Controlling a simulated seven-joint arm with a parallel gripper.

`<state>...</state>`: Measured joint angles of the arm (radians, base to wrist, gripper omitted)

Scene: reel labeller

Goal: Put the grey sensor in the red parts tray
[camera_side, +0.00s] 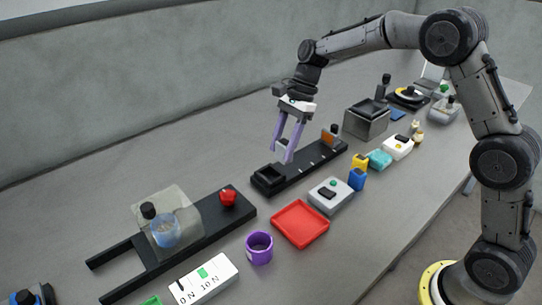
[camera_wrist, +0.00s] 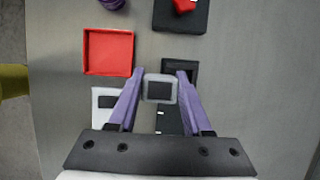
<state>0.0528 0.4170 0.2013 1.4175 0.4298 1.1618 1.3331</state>
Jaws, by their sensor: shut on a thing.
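My gripper (camera_side: 282,150) has purple fingers and is shut on the grey sensor (camera_wrist: 159,88). The sensor is a small light grey block with a dark square face, seen between the fingertips in the wrist view; it also shows in the side view (camera_side: 281,145), partly hidden by the fingers. The gripper holds it in the air, above or behind the near end of a black rail. The red parts tray (camera_side: 300,223) is square, shallow and empty, on the table nearer the side camera. In the wrist view the tray (camera_wrist: 108,52) is to the upper left of the gripper.
The black rail (camera_side: 312,163) has a square socket at its near end. A grey box with a green button (camera_side: 331,194) stands beside the tray. A purple cup (camera_side: 259,247) and a black base with a red knob (camera_side: 228,198) are nearby. Blue and yellow blocks stand right of the box.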

